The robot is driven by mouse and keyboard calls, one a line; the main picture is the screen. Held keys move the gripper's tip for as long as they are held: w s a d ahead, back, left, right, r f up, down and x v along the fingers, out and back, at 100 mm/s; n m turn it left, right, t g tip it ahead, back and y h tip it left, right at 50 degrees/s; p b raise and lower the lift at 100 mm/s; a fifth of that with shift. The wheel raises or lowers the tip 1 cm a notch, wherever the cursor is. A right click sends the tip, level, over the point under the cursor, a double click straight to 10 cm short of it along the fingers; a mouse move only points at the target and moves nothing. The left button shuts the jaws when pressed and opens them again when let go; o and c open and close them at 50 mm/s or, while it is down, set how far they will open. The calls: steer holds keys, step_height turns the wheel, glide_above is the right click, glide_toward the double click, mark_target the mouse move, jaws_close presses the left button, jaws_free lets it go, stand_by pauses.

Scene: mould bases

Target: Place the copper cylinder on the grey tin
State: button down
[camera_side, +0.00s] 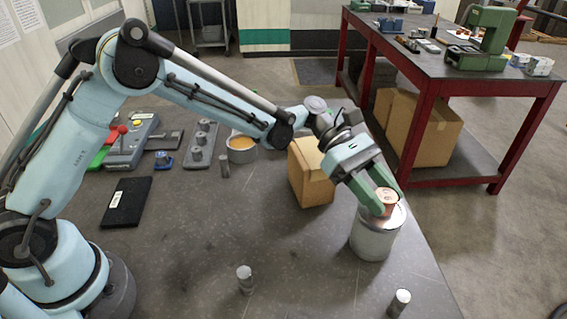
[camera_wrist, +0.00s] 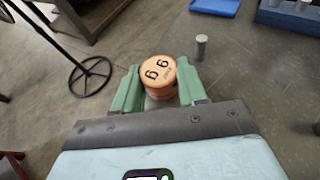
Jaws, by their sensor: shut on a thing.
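The copper cylinder (camera_side: 389,195) is upright between the green fingers of my gripper (camera_side: 384,198). In the wrist view the copper cylinder (camera_wrist: 158,70) shows its round top with dark markings, and my gripper (camera_wrist: 159,78) has one finger against each side of it. The grey tin (camera_side: 372,240) stands upright near the table's right edge. The cylinder is over the tin's top, with its base at or just above the lid; I cannot tell whether they touch. In the wrist view the tin is mostly hidden under the cylinder and fingers.
A cardboard box (camera_side: 311,178) stands just behind and left of the tin. Small metal cylinders stand at the front (camera_side: 245,279) and near the right edge (camera_side: 399,302). A pot (camera_side: 241,149) and a black flat case (camera_side: 126,202) are farther left. The middle of the table is clear.

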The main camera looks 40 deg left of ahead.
steer(key=shift+f, duration=0.1)
steer(key=c, duration=0.6)
jaws_free()
steer(key=shift+a+r, duration=0.25)
steer(key=shift+a, duration=0.05)
steer(key=v, duration=1.1)
steer(key=shift+s+a+f+m+t+y, duration=0.1)
steer(key=shift+s+a+m+t+y, duration=1.55)
steer(key=shift+s+a+m+y, duration=0.85)
steer(key=shift+s+a+f+m+t+y, duration=0.1)
steer(key=shift+s+a+m+t+y, duration=1.65)
steer(key=shift+s+a+m, duration=1.3)
steer(key=shift+s+a+f+m+t+y, duration=0.1)
steer(key=shift+s+a+m+t+y, duration=1.4)
steer(key=shift+s+a+m+y, duration=1.3)
